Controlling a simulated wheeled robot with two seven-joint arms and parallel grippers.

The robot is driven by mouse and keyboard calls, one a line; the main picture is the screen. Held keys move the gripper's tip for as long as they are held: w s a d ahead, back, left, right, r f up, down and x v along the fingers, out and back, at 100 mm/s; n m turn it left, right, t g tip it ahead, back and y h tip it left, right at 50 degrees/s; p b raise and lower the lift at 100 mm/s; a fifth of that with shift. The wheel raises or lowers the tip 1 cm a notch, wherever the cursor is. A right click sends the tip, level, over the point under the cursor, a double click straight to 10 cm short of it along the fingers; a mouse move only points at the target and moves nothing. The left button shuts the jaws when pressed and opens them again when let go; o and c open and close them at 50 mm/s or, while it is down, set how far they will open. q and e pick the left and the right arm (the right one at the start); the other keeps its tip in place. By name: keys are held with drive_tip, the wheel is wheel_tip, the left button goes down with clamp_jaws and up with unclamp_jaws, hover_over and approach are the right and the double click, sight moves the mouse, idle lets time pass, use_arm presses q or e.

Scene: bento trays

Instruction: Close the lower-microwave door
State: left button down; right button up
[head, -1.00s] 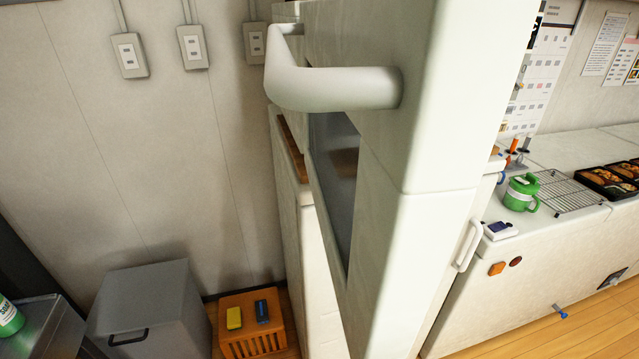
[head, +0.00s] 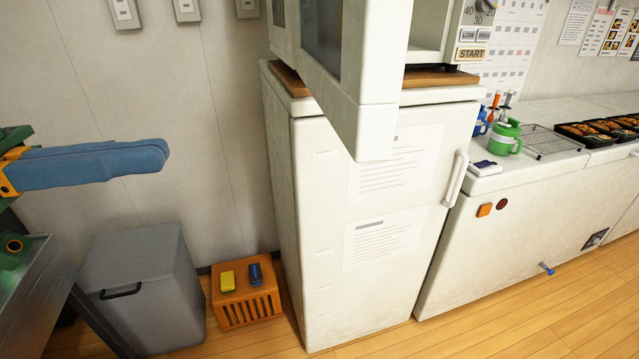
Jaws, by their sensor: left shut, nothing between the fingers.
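The microwave door (head: 379,85) stands wide open, swung out toward me at the top centre. It is white with a dark window (head: 322,35), and its upper part is cut off by the top edge. The microwave body (head: 428,28) shows behind it with an open cavity, beside a control panel (head: 478,35) marked START. My left gripper (head: 166,155) is at the left with blue fingers pressed together and empty. In the picture it lies left of the door and lower, apart from it. My right gripper is out of view.
The microwave stands on a wooden board (head: 440,80) on a white fridge (head: 305,215). A white counter (head: 520,170) to the right holds a green mug (head: 507,138) and a wire rack (head: 548,143). A grey bin (head: 145,280) and orange crate (head: 245,300) stand lower left.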

sight(355, 133)
use_arm(q)
drive_tip(key=p+x, duration=0.2)
drive_tip(key=x, duration=0.2)
drive_tip(key=p+x, duration=0.2)
drive_tip(key=x, duration=0.3)
drive_tip(key=p+x, duration=0.2)
drive_tip(key=x, duration=0.2)
drive_tip(key=shift+w+d+r+p, duration=0.1)
drive_tip(key=shift+w+r+p, duration=0.05)
drive_tip(key=shift+w+p, duration=0.25)
drive_tip(key=shift+w+d+f, duration=0.1)
drive_tip(key=shift+d+f, duration=0.1)
drive_tip(key=shift+d, duration=0.15)
